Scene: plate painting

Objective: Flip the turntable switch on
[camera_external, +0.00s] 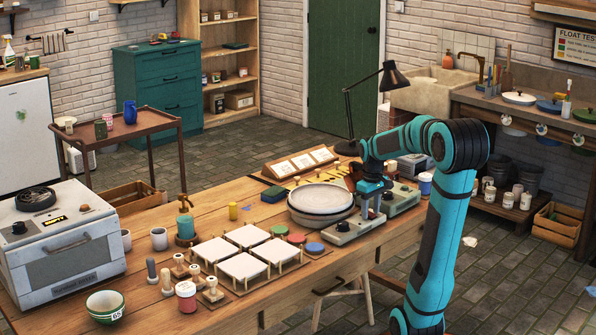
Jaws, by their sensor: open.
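The turntable (320,199) is a wide, pale grey disc on the worktable, right of the white tiles. A low grey-green control box (349,229) with a small dark knob or switch (343,226) sits at its front right. The switch is too small to tell its position. My gripper (371,213) points down just right of the disc, over the right part of the control box. Its jaws are open and nothing shows between them. I cannot tell whether the fingertips touch the box.
A second grey-green box (403,199) stands right of my gripper. A black desk lamp (390,77) rises behind my arm. White tiles on wooden stands (243,267), colored round lids (297,239) and stamps (213,290) lie left and in front. A white oven (62,245) stands far left.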

